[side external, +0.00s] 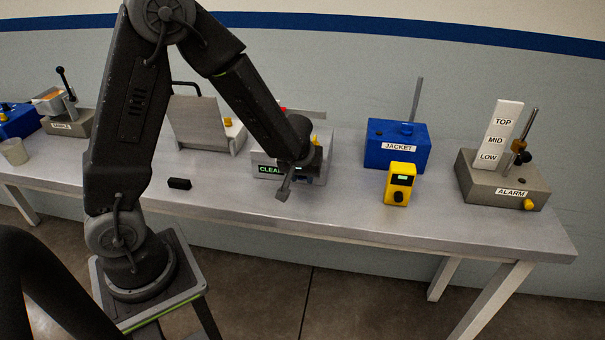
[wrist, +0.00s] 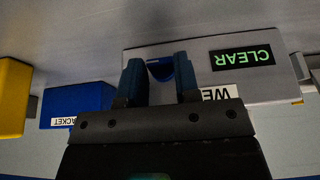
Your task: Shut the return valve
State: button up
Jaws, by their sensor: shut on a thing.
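A grey box with a lit green CLEAR display (side external: 270,170) stands mid-bench and also shows, upside down, in the wrist view (wrist: 243,58). A second label on it, partly hidden by my gripper, reads "WE" (wrist: 216,93). My gripper (wrist: 160,76) is at the front of this box. Its two fingers are shut on a small dark blue knob (wrist: 160,67) on the box's face. In the side view my gripper (side external: 284,188) hangs in front of the box and hides part of it. No label reading RETURN is legible, so I cannot tell which part is the return valve.
Right of the box stand a blue JACKET box (side external: 398,158), a yellow meter (side external: 399,184) and a grey ALARM block (side external: 490,186) with a rod. A black block (side external: 179,183) lies at the front. A lever unit (side external: 68,122) stands left. The bench front right is clear.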

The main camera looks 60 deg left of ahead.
jog(key=shift+a+t, duration=0.2)
jog(key=shift+t, duration=0.2)
jog(key=shift+h, duration=0.3)
jog(key=o, duration=0.9)
jog(key=shift+s+d, duration=0.1)
jog(key=shift+r, duration=0.15)
jog(key=shift+s+d+r, duration=0.1)
jog(key=shift+r, duration=0.35)
jog(key=v, duration=1.2)
jog(key=shift+s+r, duration=0.25)
jog(key=shift+s, duration=0.05)
